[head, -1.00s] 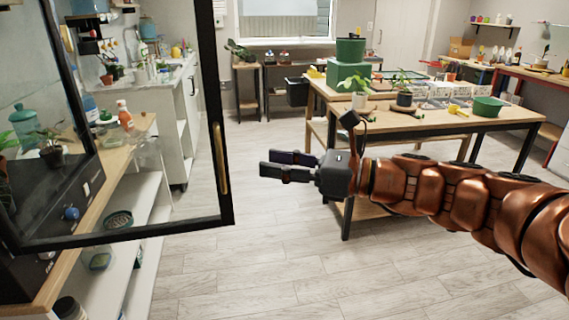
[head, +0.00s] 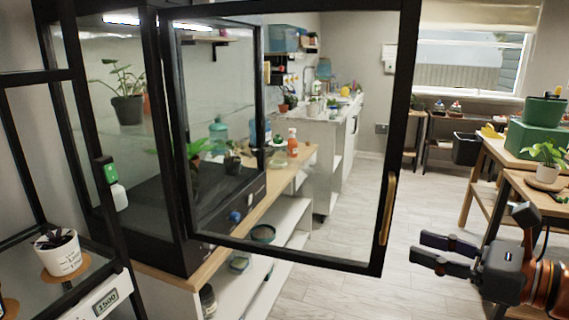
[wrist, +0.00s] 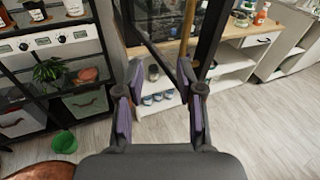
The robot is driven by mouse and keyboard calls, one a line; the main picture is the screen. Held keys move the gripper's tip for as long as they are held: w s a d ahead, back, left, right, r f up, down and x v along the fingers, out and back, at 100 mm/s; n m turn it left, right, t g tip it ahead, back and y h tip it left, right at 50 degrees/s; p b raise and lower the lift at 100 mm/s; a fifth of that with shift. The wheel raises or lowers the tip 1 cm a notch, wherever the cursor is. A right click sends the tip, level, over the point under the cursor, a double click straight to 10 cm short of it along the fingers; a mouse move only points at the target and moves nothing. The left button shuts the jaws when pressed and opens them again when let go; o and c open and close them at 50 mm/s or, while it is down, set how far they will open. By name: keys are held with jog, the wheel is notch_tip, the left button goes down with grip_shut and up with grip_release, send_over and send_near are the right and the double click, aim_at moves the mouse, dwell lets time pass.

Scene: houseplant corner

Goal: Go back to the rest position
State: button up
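My gripper (head: 432,250) is at the lower right of the head view, stretched out to the left in front of the open glass cabinet door (head: 390,150). Its two fingers are apart with nothing between them. In the wrist view my gripper (wrist: 158,98) also shows open and empty, its fingers pointing towards the shelving. The door's brass handle (head: 388,208) is left of the fingertips in the head view, and a gap of floor shows between them.
The glass cabinet (head: 118,130) holds potted plants. A wooden-topped shelf unit (head: 285,185) stands under and beside it. A wooden table (head: 505,185) with a green box stands at the right. Open floor (head: 345,235) lies between. A green bucket (wrist: 64,142) stands at lower left in the wrist view.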

jog(key=s+a+f+n+g+h, duration=0.1)
jog(key=s+a+f+n+g, duration=0.35)
jog(key=a+f+n, duration=0.2)
jog(key=s+a+f+n+g+h, duration=0.1)
jog(key=s+a+f+n+g, duration=0.2)
jog(key=a+f+n+g, duration=0.35)
jog(key=s+d+f+n+g+h, duration=0.4)
jog(key=s+d+f+n+h, duration=0.2)
jog(key=s+f+n+h, duration=0.6)
notch_tip(320, 180, up, 19)
jog(key=w+n+t+y+p, duration=0.1)
jog(key=w+y+p, duration=0.1)
jog(key=p, duration=1.4)
jog(key=shift+d, duration=0.15)
